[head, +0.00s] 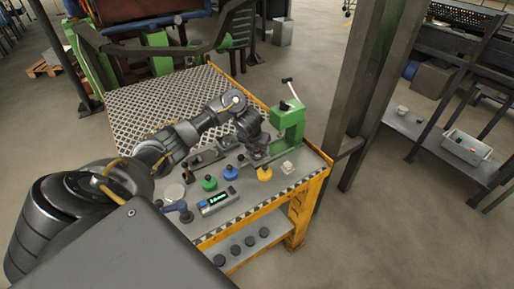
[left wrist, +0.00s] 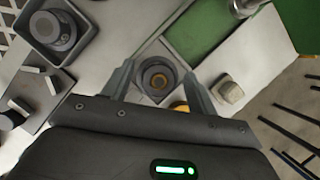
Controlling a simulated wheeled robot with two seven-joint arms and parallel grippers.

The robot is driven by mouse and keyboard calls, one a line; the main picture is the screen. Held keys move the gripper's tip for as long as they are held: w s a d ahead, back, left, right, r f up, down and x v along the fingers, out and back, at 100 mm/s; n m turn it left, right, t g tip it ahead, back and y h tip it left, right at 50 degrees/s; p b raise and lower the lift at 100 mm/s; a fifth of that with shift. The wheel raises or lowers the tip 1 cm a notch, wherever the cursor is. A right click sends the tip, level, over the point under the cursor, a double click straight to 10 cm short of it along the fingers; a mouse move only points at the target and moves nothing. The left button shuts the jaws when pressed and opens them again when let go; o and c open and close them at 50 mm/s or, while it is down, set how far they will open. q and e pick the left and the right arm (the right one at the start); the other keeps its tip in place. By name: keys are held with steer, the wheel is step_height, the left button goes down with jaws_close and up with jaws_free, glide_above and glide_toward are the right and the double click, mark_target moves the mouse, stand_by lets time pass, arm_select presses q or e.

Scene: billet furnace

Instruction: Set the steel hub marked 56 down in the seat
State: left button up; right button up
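My left gripper (head: 258,150) reaches over the bench, close to the base of the green press. In the left wrist view its two fingers (left wrist: 158,75) are spread on either side of a dark round steel part (left wrist: 158,69) with a brownish centre. Small gaps show between that part and the fingers. The part sits on a square grey plate below the press. Another dark round part (left wrist: 57,29) sits in a square-edged holder at the upper left. No number is legible, so I cannot tell which is the hub marked 56. My right gripper is not in view.
The green press (head: 288,120) stands at the bench's right end. Yellow (head: 264,175), blue (head: 230,173) and green (head: 209,184) knobbed pieces, a pale block (head: 287,167) and a digital readout (head: 216,201) are nearby. Several dark round parts lie on the lower shelf (head: 262,236).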

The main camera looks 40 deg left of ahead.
arm_select(q)
steer(key=shift+r, duration=0.1)
steer(key=shift+r, duration=0.35)
steer(key=p+v, duration=0.6)
steer(key=v, duration=0.5)
steer(key=shift+s+p, duration=0.25)
steer(key=shift+p, duration=0.05)
steer(key=shift+d, duration=0.15)
